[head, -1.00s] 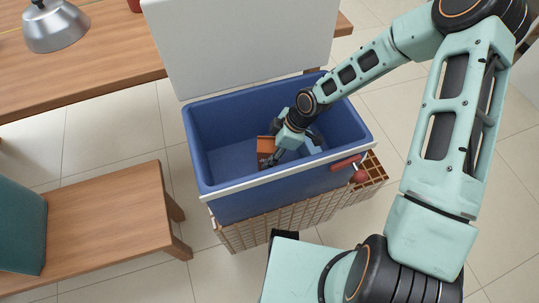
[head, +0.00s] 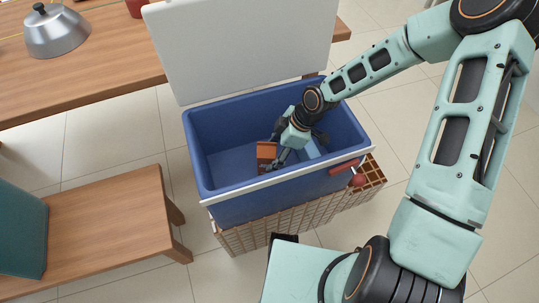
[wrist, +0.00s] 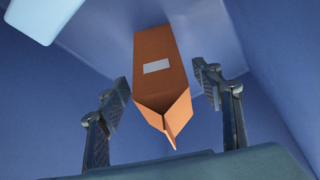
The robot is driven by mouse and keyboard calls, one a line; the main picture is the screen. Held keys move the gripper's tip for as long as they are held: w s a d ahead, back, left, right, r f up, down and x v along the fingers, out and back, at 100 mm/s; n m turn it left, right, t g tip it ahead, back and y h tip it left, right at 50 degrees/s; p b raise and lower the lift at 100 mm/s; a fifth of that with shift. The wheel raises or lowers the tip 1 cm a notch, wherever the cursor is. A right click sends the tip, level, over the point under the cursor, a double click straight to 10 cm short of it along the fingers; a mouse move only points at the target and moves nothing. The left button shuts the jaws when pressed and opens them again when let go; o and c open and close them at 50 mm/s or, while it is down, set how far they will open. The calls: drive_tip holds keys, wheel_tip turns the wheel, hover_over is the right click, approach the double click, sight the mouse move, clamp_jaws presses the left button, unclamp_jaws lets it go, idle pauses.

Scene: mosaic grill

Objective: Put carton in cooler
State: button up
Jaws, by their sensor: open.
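The carton (head: 266,151) is orange-brown with a gabled top and a pale label. It is inside the blue cooler (head: 234,211), near the middle of its floor. In the wrist view the carton (wrist: 156,70) lies between and beyond the two spread fingers, with a gap on each side. My gripper (head: 281,152) is open and reaches down into the cooler just right of the carton; it also shows in the wrist view (wrist: 160,105). The cooler's white lid (head: 240,45) stands open at the back. My arm hides part of the cooler's right interior.
A light blue block (head: 311,148) lies in the cooler right of my gripper. The cooler sits on a lattice stand (head: 290,222) with a red-handled item (head: 350,170) at its right. A wooden table (head: 100,60) with a metal dome (head: 56,32) is behind; a bench (head: 110,220) is left.

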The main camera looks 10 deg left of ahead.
drive_tip(key=p+v, duration=0.2)
drive_tip(key=v, duration=0.6)
drive_tip(key=shift+r, duration=0.1)
